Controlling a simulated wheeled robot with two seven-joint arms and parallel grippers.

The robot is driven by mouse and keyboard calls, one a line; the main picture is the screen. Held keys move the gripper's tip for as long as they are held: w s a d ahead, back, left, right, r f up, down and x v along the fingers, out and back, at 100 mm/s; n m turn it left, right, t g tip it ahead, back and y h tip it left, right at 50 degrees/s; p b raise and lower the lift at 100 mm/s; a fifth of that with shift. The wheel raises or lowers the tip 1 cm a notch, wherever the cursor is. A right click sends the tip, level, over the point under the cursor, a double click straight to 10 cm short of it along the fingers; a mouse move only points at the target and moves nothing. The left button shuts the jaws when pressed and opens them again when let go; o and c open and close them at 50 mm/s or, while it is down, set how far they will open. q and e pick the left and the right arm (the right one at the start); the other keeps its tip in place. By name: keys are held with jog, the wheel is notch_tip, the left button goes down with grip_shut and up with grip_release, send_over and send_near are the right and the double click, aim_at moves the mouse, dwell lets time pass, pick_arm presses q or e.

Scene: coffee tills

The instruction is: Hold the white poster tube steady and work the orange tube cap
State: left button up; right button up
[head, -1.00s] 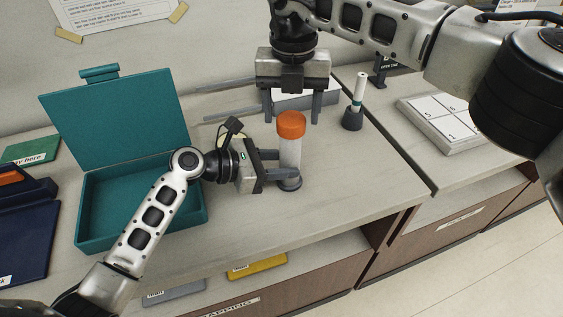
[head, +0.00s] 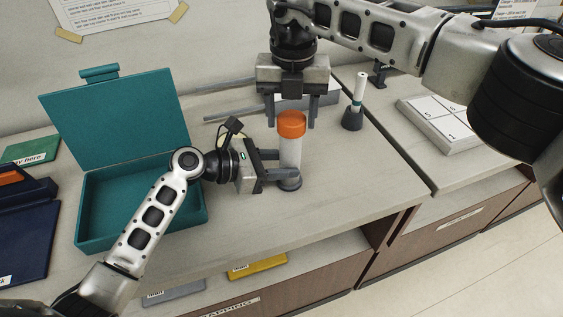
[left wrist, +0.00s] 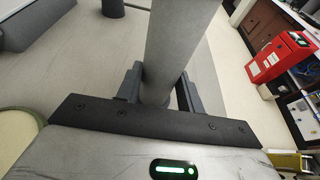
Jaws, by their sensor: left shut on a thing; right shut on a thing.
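The white poster tube (head: 291,153) stands upright on the counter with its foot at a dark round base (head: 289,186). The orange tube cap (head: 291,123) sits on its top end. My left gripper (head: 286,173) is shut on the lower part of the tube from the left. In the left wrist view the tube (left wrist: 178,45) passes up between the fingers and looks grey. My right gripper (head: 291,112) points down from above, its fingers on either side of the cap, shut on it. The exact contact at the far side of the cap is hidden.
An open teal box (head: 140,240) stands left of the left gripper. A marker in a dark holder (head: 353,120) stands to the right, with a numbered white board (head: 440,122) beyond. Bare counter lies right of the tube.

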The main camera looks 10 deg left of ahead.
pick_arm(q)
jog(key=shift+s+f, duration=0.1)
jog(key=shift+f, duration=0.15)
pick_arm(e)
jog(key=shift+r, duration=0.3)
jog(key=shift+r, duration=2.55)
jog(key=shift+w+d+r, duration=0.55)
jog(key=shift+d+r, duration=0.3)
jog(key=shift+r, duration=0.15)
jog(key=shift+w+d+r, duration=0.6)
jog(key=shift+d+r, duration=0.2)
jog(key=shift+r, duration=0.15)
jog(key=shift+w+d+r, duration=0.55)
jog(key=shift+d+r, duration=0.3)
jog(key=shift+r, duration=0.15)
pick_arm(q)
jog(key=o, duration=1.4)
jog(key=shift+r, duration=0.15)
jog(key=shift+c, duration=0.2)
jog(key=v, duration=1.2)
